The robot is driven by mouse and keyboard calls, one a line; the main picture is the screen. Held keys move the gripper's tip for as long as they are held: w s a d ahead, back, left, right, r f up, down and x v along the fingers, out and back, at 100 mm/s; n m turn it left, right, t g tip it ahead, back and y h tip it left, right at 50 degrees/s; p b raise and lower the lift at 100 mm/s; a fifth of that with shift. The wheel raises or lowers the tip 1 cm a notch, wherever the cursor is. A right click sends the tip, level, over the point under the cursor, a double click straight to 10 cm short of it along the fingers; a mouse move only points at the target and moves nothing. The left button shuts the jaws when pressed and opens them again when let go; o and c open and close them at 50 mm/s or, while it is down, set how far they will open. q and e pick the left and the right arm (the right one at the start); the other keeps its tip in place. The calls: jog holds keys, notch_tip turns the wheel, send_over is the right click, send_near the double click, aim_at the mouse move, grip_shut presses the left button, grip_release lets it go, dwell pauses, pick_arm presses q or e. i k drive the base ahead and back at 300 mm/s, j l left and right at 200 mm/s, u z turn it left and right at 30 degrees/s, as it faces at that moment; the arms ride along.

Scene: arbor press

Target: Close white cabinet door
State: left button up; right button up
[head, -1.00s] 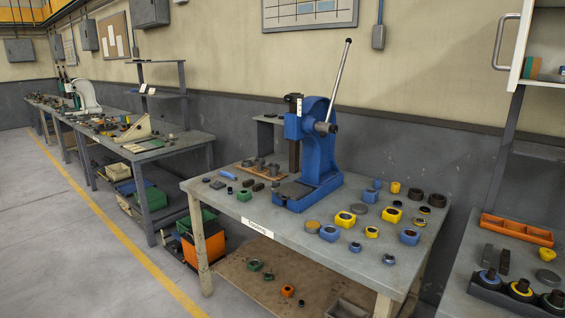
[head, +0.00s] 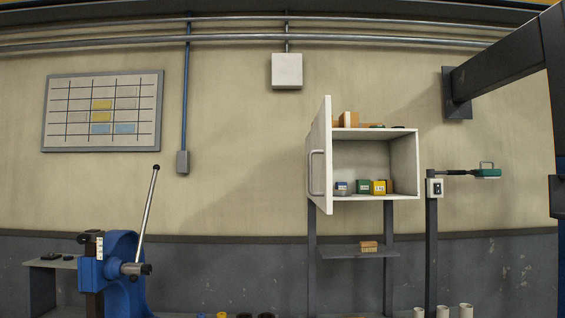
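The white cabinet (head: 405,163) stands right of centre on a dark metal stand, in front of the wall. Its white door (head: 326,150) is hinged at the left side and stands wide open, swung out toward me and seen nearly edge-on. A grey bar handle (head: 316,173) is on the door's left-facing side. Neither of my grippers is in view.
A blue arbor press (head: 120,270) with a raised lever stands at lower left. A small shelf (head: 358,253) with a box is below the cabinet. A dark post (head: 431,255) holding a green tool stands to its right. Boxes lie on the cabinet top.

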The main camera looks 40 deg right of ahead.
aim_at(320, 158)
jog(key=i+j+z, duration=0.15)
jog(key=z, duration=0.25)
jog(key=i+j+z, duration=0.1)
jog(key=j+z, duration=0.15)
jog(key=z, duration=0.2)
jog(key=i+j+z, duration=0.1)
jog(key=j+z, duration=0.15)
jog(key=z, duration=0.75)
